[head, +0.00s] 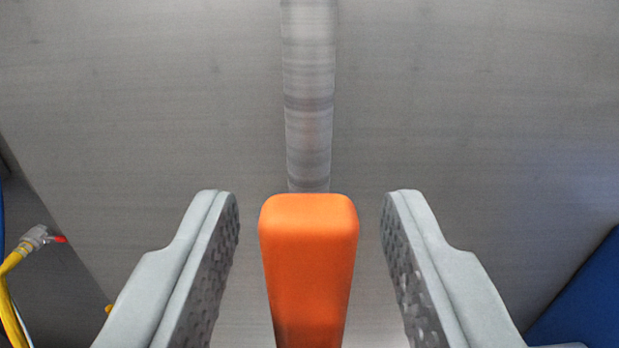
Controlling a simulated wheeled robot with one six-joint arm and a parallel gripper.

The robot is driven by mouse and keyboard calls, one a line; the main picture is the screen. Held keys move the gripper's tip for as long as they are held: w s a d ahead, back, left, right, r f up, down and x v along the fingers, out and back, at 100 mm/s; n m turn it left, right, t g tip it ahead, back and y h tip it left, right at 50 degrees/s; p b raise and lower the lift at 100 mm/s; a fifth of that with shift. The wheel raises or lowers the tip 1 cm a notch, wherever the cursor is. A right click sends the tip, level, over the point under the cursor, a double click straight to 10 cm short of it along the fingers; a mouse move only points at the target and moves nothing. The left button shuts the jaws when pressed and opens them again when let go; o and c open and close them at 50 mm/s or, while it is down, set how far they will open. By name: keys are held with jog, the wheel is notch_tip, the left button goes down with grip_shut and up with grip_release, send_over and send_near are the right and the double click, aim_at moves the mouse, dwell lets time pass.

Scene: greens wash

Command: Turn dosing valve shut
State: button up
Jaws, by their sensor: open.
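An orange lever (309,240), which looks like the dosing valve's handle, stands in the lower middle of the head view. Its rounded end is at the top and its lower end runs out of the picture. My gripper (310,196) is open, with one grey finger on each side of the lever. A clear gap shows between the lever and each textured finger pad, so neither finger appears to touch it. The valve body is not visible.
A grey metal pipe (309,90) runs up from behind the lever against a wide brushed metal surface (150,110). At the left edge are a yellow hose (12,265) and a fitting with a red tip (40,238). A blue surface (585,295) fills the lower right corner.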

jog(key=shift+w, duration=0.25)
grip_shut()
